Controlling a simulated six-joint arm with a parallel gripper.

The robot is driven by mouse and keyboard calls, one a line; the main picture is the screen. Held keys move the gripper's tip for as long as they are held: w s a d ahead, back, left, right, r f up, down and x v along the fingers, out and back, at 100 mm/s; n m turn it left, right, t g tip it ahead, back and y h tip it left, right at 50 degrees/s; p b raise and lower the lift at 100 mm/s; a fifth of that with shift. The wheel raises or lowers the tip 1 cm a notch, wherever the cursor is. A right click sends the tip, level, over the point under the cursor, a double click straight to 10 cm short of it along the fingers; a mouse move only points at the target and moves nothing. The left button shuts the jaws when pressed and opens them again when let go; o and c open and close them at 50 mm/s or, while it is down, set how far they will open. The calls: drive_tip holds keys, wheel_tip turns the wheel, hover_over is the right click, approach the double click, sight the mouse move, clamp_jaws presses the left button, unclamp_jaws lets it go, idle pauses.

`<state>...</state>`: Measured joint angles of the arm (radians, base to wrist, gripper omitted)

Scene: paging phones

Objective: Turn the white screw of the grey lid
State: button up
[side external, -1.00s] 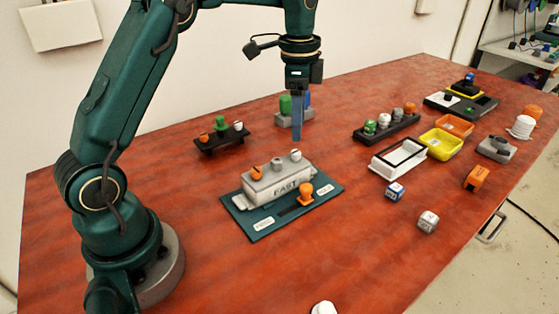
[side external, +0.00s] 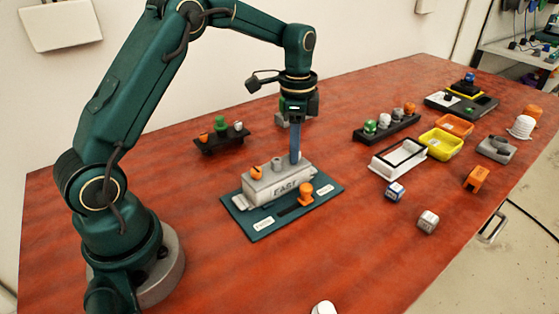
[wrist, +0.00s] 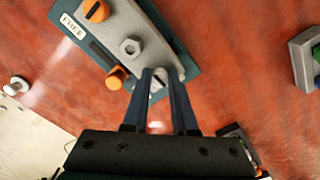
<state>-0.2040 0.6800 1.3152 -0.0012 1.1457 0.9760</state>
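My gripper (side external: 295,160) points straight down at that end and hides the white screw in the side view. In the wrist view the white screw (wrist: 157,82) shows between the two fingertips of my gripper (wrist: 161,74). The fingers stand apart, one on each side of it; contact is not clear.
An orange peg (side external: 306,193) stands on the board close in front of the lid. A black rack (side external: 222,145) with coloured pieces stands behind left, another rack (side external: 386,128) at right. A white frame (side external: 398,157) and yellow tray (side external: 441,145) lie further right. The front table is mostly clear.

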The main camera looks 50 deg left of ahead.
clamp_jaws()
drive_tip(key=n, duration=0.4)
drive_tip(key=shift+n, duration=0.4)
drive_tip(key=n, duration=0.4)
drive_tip(key=shift+n, duration=0.3)
drive_tip(key=n, duration=0.4)
drive_tip(key=shift+d, duration=0.1)
drive_tip(key=shift+n, duration=2.2)
drive_tip(key=o, duration=0.9)
unclamp_jaws()
drive_tip(key=shift+c, duration=0.2)
